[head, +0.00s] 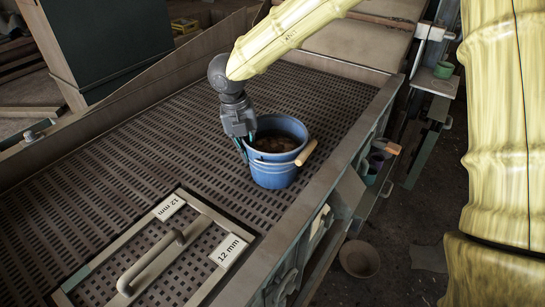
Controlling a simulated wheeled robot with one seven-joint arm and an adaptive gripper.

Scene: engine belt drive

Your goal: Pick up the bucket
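The blue bucket (272,174) stands upright on the perforated metal screen, near the screen's right edge. Brown material fills part of its inside. A light wooden handle grip (306,153) sticks out at its right side. My dark grey gripper (243,145) points down at the bucket's left rim, with its fingertips beside or over the rim. The fingertips are small and partly hidden here, so I cannot tell whether they close on the rim.
The screen (160,150) has a raised frame along its right side. A panel with a metal handle (150,262), marked 12 mm, lies in front left of the bucket. More buckets (378,165) sit beyond the frame at right. A round bowl (359,259) lies on the floor.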

